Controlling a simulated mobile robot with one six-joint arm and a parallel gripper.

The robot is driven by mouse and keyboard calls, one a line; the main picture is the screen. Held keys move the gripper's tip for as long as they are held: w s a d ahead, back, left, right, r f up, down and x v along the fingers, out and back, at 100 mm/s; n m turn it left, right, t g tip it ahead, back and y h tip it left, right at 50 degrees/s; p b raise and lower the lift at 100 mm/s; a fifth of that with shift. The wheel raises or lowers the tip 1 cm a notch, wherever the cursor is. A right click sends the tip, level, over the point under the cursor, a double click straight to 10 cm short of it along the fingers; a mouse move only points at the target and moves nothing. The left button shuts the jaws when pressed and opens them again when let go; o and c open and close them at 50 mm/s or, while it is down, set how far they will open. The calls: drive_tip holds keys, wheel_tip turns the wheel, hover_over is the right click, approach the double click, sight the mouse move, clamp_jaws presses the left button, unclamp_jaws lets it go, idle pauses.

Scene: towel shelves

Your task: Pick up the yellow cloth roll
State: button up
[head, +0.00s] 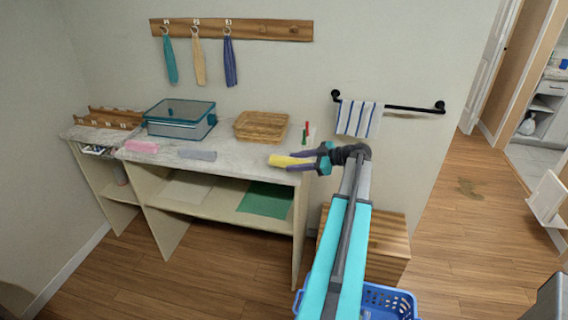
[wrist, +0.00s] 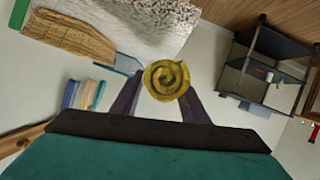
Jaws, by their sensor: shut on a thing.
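The yellow cloth roll (head: 284,160) is held in my gripper (head: 312,160) at the right end of the shelf unit's marble-like top (head: 225,160). In the wrist view, the spiral end of the yellow cloth roll (wrist: 167,80) faces the camera, between the two dark fingers of my gripper (wrist: 156,95). The fingers are shut on the roll's two sides. In the head view the roll overlaps the counter's front right corner; I cannot tell whether it touches the top.
A towel rail (head: 415,109) is on the wall; a blue basket (head: 402,302) is on the floor.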

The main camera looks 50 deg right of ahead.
drive_tip(key=shift+s+d+r+b, duration=0.1)
drive_tip(key=shift+s+b, duration=0.05)
drive_tip(key=shift+s, duration=0.55)
drive_tip(key=shift+s+d+r+b, duration=0.1)
drive_tip(key=shift+s+b, duration=0.05)
drive_tip(key=shift+s, duration=0.55)
